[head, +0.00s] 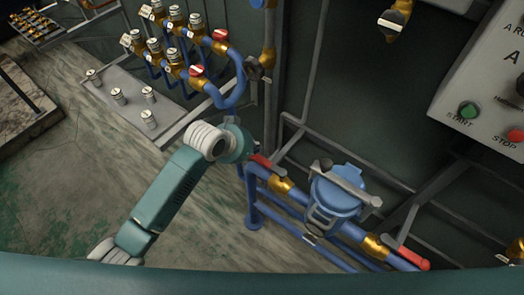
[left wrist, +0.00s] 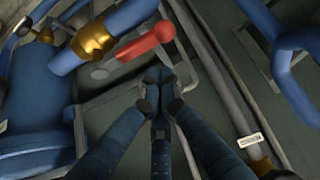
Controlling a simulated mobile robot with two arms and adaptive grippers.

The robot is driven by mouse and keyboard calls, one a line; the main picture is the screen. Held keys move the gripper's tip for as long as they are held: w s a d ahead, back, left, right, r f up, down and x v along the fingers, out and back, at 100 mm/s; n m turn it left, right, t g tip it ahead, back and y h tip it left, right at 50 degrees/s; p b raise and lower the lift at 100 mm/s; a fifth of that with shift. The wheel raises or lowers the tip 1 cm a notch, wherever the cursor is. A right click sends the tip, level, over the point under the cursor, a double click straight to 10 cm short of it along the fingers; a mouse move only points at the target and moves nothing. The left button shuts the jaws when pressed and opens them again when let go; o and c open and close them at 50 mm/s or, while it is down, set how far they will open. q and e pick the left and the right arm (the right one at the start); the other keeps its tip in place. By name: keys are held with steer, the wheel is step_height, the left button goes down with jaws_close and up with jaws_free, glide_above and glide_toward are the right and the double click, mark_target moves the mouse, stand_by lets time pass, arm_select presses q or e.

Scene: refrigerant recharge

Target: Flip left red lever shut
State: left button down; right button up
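The left red lever (head: 265,164) sits at the upper left end of the blue pipe, beside a brass fitting (head: 281,184). In the left wrist view the red lever (left wrist: 147,42) lies across the view, just beyond my fingertips, beside a brass fitting (left wrist: 92,41). My left gripper (head: 240,145) is close to the lever in the head view, its fingers mostly hidden by the wrist. In the left wrist view its dark fingers (left wrist: 160,88) meet at the tips, with nothing seen between them. Contact with the lever cannot be told. My right gripper is not in view.
A blue canister (head: 338,197) stands on the pipe right of the lever, with another red lever (head: 412,259) farther right. Blue pipes with brass valves (head: 170,40) stand behind. A control panel (head: 485,85) is at the upper right. Grey pipes (head: 300,130) run close by.

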mark_target(268, 164)
arm_select(q)
steer(key=shift+w+d+r, duration=0.15)
steer(key=shift+w+r, duration=0.05)
steer(key=shift+r, duration=0.25)
steer(key=shift+w+d+r, duration=0.15)
steer(key=shift+r, duration=0.25)
steer(key=shift+w+d+r, duration=0.1)
steer(key=shift+r, duration=0.1)
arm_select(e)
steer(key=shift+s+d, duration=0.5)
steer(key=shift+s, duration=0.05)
arm_select(q)
steer(key=f, duration=0.2)
steer(key=w+d+f+p, duration=0.1)
steer(key=f, duration=0.4)
steer(key=shift+w+d+f+p, duration=0.15)
steer(key=shift+w+f+p, duration=0.2)
steer(key=shift+w, duration=0.05)
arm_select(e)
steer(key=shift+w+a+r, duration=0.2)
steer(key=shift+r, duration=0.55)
arm_select(q)
steer(key=shift+f, duration=0.1)
